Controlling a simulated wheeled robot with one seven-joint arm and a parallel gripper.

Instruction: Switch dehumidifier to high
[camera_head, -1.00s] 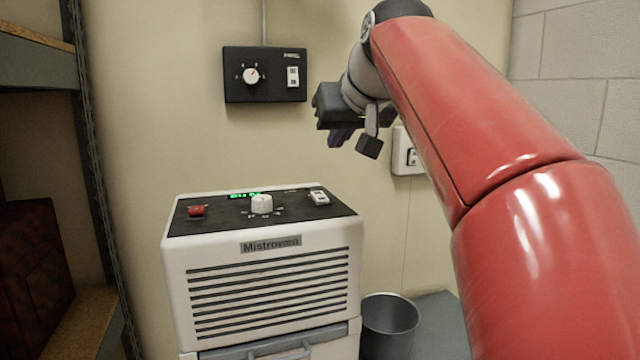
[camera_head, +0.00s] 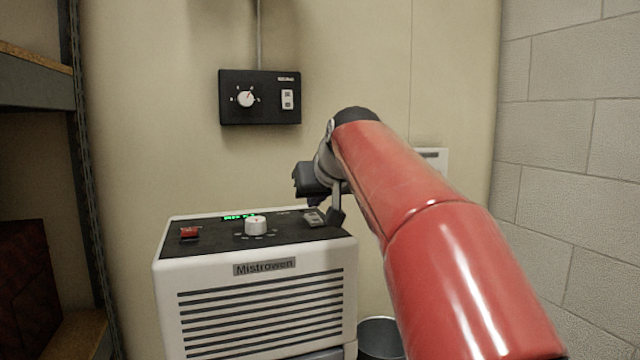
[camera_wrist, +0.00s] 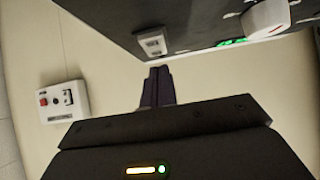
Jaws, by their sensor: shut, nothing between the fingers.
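The dehumidifier (camera_head: 265,280) is a white box with a louvred front and a black top panel. The panel carries a white knob (camera_head: 256,225), a red switch (camera_head: 189,233), a green display (camera_head: 239,216) and a light rocker switch (camera_head: 313,218) at the right. The knob (camera_wrist: 268,18) and rocker (camera_wrist: 152,42) also show in the wrist view. My gripper (camera_wrist: 158,72) is shut and empty, its fingertips just below the rocker in that picture. In the head view it hangs by the panel's right rear, fingertips mostly hidden; contact cannot be told.
A black wall box (camera_head: 260,97) with a dial and switch hangs above the dehumidifier. A grey bin (camera_head: 380,338) stands at right, shelving (camera_head: 38,80) at left.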

